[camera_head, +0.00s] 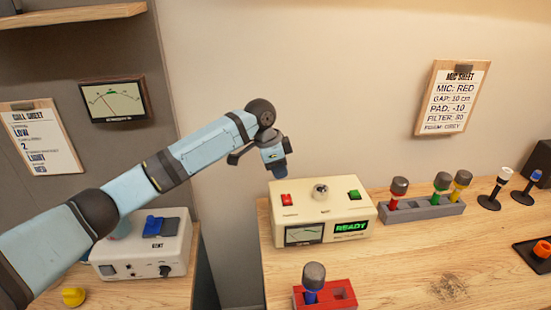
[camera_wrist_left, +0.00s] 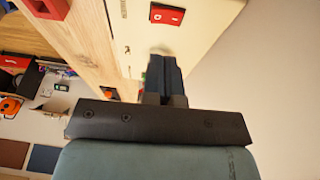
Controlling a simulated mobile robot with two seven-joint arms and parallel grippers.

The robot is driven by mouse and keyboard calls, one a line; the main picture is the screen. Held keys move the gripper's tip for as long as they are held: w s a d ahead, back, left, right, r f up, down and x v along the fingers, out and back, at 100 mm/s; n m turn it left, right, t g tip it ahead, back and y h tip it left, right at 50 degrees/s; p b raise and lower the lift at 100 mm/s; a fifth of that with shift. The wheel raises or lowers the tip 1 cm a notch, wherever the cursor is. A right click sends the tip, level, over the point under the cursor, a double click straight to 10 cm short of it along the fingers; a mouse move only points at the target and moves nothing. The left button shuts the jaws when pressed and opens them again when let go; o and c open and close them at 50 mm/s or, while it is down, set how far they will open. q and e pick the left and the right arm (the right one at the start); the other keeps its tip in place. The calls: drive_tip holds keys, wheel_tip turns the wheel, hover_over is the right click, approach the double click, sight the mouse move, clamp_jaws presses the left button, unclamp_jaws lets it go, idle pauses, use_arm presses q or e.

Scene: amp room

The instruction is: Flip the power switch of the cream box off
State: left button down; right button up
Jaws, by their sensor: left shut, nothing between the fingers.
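The cream box (camera_head: 320,212) stands on the right-hand wooden table. Its red power switch (camera_head: 286,199) is on the top face at the left, a dark knob (camera_head: 320,192) is in the middle, and a green switch (camera_head: 354,195) is at the right. Its front has a meter and a green display reading READY. My left gripper (camera_head: 281,172) is shut and empty, pointing down just above the red switch, apparently apart from it. In the left wrist view, the shut fingers (camera_wrist_left: 165,75) are over the box's top, with the red switch (camera_wrist_left: 167,13) beyond them. My right gripper is out of view.
A grey rack (camera_head: 425,211) of microphones stands right of the box. A red holder (camera_head: 325,295) with a microphone is in front. A white box (camera_head: 140,247) with a blue switch is on the left table, partly behind my arm. A wall is behind.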

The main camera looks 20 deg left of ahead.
sight(285, 201)
use_arm(q)
drive_tip(key=x, duration=0.6)
drive_tip(key=shift+s+a+f+p, duration=0.15)
drive_tip(key=shift+s+a+p, duration=0.1)
drive_tip(key=shift+p, duration=0.15)
drive_tip(key=shift+f, duration=0.8)
drive_tip(key=shift+s+d+p, duration=0.1)
drive_tip(key=shift+s+p, duration=0.1)
drive_tip(key=shift+p, duration=0.55)
drive_tip(key=shift+s+f, duration=0.1)
drive_tip(key=shift+f, duration=0.3)
